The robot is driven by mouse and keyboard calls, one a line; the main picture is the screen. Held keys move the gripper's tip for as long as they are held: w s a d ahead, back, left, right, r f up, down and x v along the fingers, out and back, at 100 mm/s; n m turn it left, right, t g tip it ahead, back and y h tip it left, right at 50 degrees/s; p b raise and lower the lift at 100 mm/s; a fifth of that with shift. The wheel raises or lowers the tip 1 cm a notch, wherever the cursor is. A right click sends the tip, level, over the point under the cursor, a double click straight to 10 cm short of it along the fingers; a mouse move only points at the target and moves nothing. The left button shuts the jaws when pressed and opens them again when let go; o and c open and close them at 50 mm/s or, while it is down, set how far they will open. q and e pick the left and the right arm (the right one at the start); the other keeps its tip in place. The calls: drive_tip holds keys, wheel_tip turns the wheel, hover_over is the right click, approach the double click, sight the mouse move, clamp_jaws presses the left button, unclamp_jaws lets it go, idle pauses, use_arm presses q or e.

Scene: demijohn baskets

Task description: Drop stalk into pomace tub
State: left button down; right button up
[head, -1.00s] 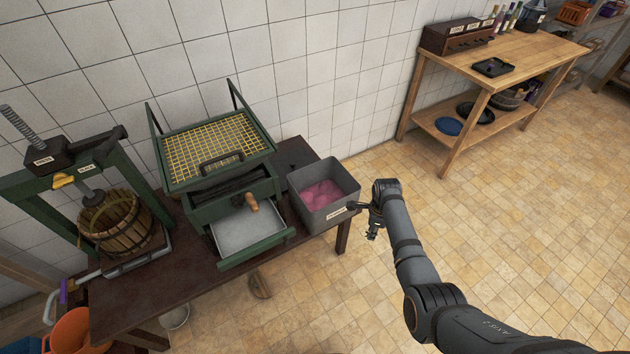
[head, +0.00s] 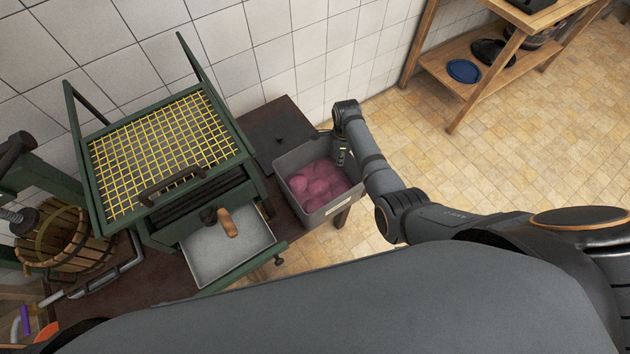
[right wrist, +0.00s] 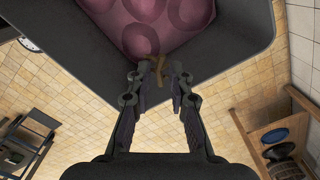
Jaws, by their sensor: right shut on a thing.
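The grey pomace tub (head: 315,216) holds pink, lumpy pomace (head: 322,180) and stands at the right end of the dark table. My right gripper (head: 342,157) is at the tub's far right side, pointing down by the rim. In the right wrist view the tub wall (right wrist: 238,38) and pink contents fill the top. There my right gripper (right wrist: 158,76) is shut on a small brown stalk (right wrist: 154,68), which shows between its fingertips in front of the tub's wall and contents. I cannot tell how high the stalk is above the pomace. My left gripper is not in view.
Left of the tub stands a green machine with a yellow grid (head: 165,150) and a pulled-out pale tray (head: 228,250). A wooden basket press (head: 65,240) is farther left. The wooden shelf table (head: 480,65) stands beyond open tiled floor at the upper right.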

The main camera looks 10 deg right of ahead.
drive_tip(key=s+a+r+m+p, duration=0.1)
drive_tip(key=a+r+m+p, duration=0.1)
drive_tip(key=a+r+p, duration=0.4)
wheel_tip(320, 180, down, 6)
drive_tip(key=b, duration=0.5)
drive_tip(key=shift+s+d+f+m+b, duration=0.15)
drive_tip(key=shift+s+d+m+b, duration=0.1)
drive_tip(key=shift+s+m+b, duration=0.1)
drive_tip(key=o, duration=0.9)
wheel_tip(320, 180, up, 8)
drive_tip(key=shift+f, duration=0.2)
